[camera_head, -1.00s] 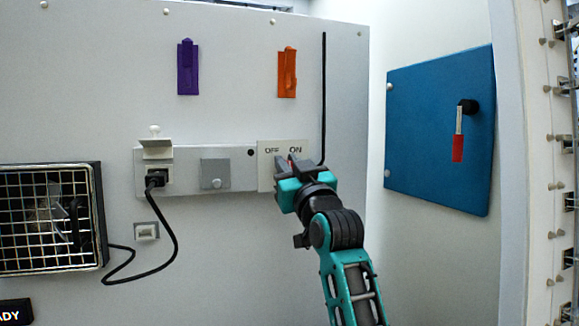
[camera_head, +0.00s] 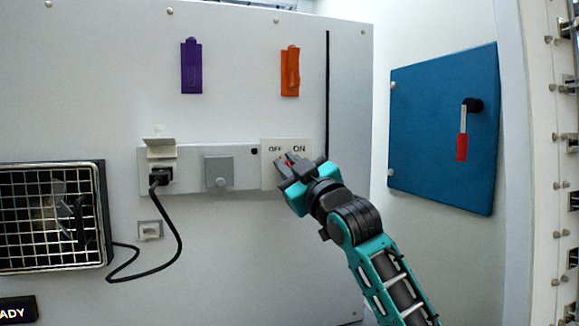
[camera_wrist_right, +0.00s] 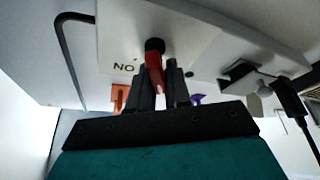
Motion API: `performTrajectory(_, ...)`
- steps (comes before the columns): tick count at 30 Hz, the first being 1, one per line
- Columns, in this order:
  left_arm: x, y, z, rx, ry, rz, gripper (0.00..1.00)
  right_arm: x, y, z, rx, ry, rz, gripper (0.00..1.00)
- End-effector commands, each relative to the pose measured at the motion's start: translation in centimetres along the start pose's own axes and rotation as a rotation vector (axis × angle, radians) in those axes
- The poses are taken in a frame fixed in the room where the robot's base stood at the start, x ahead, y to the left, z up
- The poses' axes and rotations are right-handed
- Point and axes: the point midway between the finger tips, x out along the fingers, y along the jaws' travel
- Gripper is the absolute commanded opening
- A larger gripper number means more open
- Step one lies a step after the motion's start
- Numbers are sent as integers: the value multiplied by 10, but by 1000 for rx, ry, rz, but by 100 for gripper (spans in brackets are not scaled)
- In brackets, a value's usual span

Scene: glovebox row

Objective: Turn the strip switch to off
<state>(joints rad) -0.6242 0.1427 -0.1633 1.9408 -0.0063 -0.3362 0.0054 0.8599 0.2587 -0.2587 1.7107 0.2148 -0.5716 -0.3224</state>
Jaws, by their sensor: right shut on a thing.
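The strip switch is a pale plate (camera_head: 268,178) at the right end of the grey strip, with OFF printed at its left and ON at its right. A red lever (camera_wrist_right: 155,72) on a dark round pivot shows in the right wrist view, between the fingers of my right gripper (camera_wrist_right: 159,88). In the head view the right gripper (camera_head: 287,167) is shut on this lever, below the OFF label, and hides most of it. Only a bit of red shows there. My left gripper is not in view.
The grey strip (camera_head: 240,175) also carries a black plug (camera_head: 158,178) with a cable and a grey square cover (camera_head: 218,172). Purple (camera_head: 191,68) and orange (camera_head: 290,72) fittings are above. A blue panel (camera_head: 430,130) with a red-handled lever is at the right.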

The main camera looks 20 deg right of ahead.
Motion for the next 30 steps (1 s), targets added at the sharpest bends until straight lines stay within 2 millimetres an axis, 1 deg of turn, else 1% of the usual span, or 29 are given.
performTrajectory(5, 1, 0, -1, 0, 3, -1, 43, 0, -1, 1, -5, -2, -1, 0)
performTrajectory(6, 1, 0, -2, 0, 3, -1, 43, 0, -1, 1, -5, -2, -1, 19)
performTrajectory(12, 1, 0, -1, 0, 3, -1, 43, 0, 0, 0, -3, -1, 0, 38)
performTrajectory(20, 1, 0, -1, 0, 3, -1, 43, -1, 0, 0, -2, 0, 0, 38)
performTrajectory(23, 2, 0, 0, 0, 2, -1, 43, -6, 0, 1, -2, 0, 1, 38)
performTrajectory(26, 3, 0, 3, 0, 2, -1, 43, -17, -1, 2, -2, 0, 0, 38)
performTrajectory(30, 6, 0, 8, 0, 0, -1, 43, -42, -1, 3, -4, -1, 0, 38)
